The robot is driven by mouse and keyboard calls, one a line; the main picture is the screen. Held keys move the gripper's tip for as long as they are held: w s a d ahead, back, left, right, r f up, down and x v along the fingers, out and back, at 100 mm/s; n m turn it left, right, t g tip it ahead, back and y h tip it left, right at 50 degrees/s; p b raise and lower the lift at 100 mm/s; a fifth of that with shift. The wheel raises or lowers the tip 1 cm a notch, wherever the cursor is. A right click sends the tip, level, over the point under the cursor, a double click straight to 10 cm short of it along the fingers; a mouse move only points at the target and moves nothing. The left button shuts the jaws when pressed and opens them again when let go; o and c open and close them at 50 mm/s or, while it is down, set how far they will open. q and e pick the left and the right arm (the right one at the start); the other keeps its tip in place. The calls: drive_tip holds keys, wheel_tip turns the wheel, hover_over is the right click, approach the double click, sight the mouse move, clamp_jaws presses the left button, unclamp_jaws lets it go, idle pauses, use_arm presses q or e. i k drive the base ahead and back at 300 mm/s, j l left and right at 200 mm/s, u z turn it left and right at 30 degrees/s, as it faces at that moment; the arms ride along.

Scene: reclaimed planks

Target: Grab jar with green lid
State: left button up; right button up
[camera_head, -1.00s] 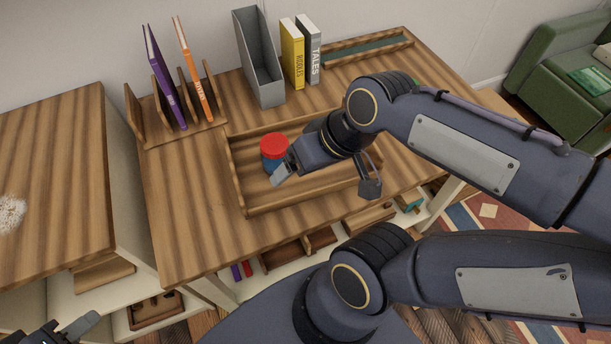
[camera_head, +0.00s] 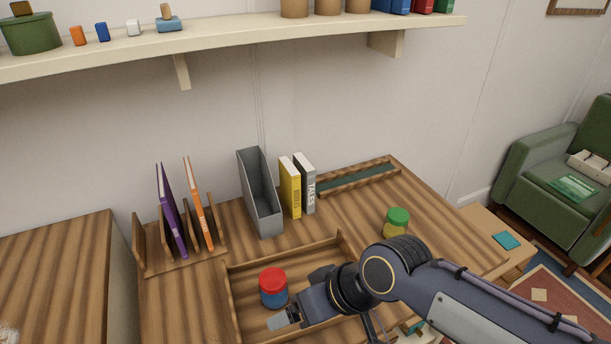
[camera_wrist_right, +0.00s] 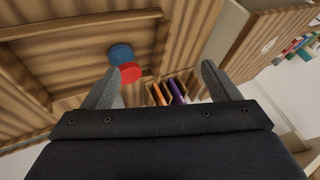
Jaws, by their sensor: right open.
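The jar with a green lid (camera_head: 396,223) stands upright on the desk, right of the wooden tray, in the head view. Its body is yellow, and my right arm lies just in front of it. My right gripper (camera_head: 328,330) is over the tray, left of and nearer than this jar. It is open, and in the right wrist view (camera_wrist_right: 160,68) nothing is between its fingers. A blue jar with a red lid (camera_head: 273,286) stands in the tray near one finger; it also shows in the wrist view (camera_wrist_right: 128,72). My left gripper is out of view.
The tray (camera_head: 342,243) has raised walls. A grey magazine file (camera_head: 261,195), a yellow book (camera_head: 290,188) and a grey book (camera_head: 305,184) stand behind it. A book rack (camera_head: 150,235) is at left. A wall shelf (camera_head: 230,42) hangs above. Desk around the green-lidded jar looks clear.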

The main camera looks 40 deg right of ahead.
sight(388, 230)
drive_tip(key=k+j+z, duration=0.1)
drive_tip(key=z, duration=1.85)
drive_tip(key=l+u, duration=0.1)
drive_tip(key=u, duration=0.65)
drive_tip(key=i+l+u, duration=0.1)
drive_tip(key=l+u, duration=1.1)
drive_tip(key=l, duration=0.75)
